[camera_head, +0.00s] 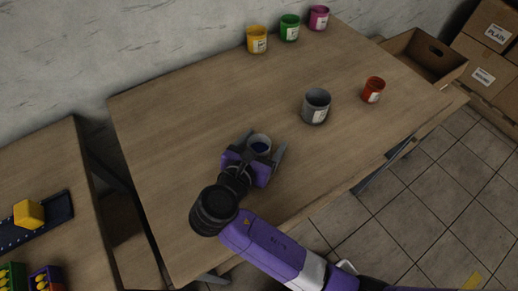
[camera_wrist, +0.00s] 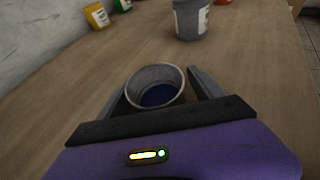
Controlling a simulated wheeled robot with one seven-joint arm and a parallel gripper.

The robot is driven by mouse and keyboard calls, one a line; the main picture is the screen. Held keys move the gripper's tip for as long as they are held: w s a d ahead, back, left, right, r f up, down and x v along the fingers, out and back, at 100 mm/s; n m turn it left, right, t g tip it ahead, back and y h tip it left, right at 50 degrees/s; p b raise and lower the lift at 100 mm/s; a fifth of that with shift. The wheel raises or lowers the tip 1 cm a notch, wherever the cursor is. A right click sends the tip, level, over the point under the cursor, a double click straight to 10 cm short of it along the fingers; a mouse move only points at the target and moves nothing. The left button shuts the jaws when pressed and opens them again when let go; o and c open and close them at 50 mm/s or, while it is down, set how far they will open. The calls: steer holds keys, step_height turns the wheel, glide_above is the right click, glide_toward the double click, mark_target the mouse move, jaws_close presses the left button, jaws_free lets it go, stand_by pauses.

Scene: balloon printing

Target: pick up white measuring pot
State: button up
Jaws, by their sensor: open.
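A small pale pot (camera_head: 259,142) with dark blue contents stands upright on the wooden table (camera_head: 185,110). It looks grey-white, and I take it for the white measuring pot. My gripper (camera_head: 262,148) is open, with one finger on each side of the pot. In the wrist view the pot (camera_wrist: 156,87) sits between the two fingers of my gripper (camera_wrist: 160,90), nearer the left one. I cannot tell whether either finger touches it. The lower part of the pot is hidden by my gripper's body.
A larger grey pot (camera_head: 316,106) stands behind and to the right. A red pot (camera_head: 373,90) is farther right. Yellow (camera_head: 257,39), green (camera_head: 290,28) and magenta (camera_head: 318,18) pots line the wall side. An open cardboard box (camera_head: 425,57) is at the far right.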

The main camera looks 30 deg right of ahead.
steer(key=c, duration=1.5)
steer(key=shift+r, duration=0.1)
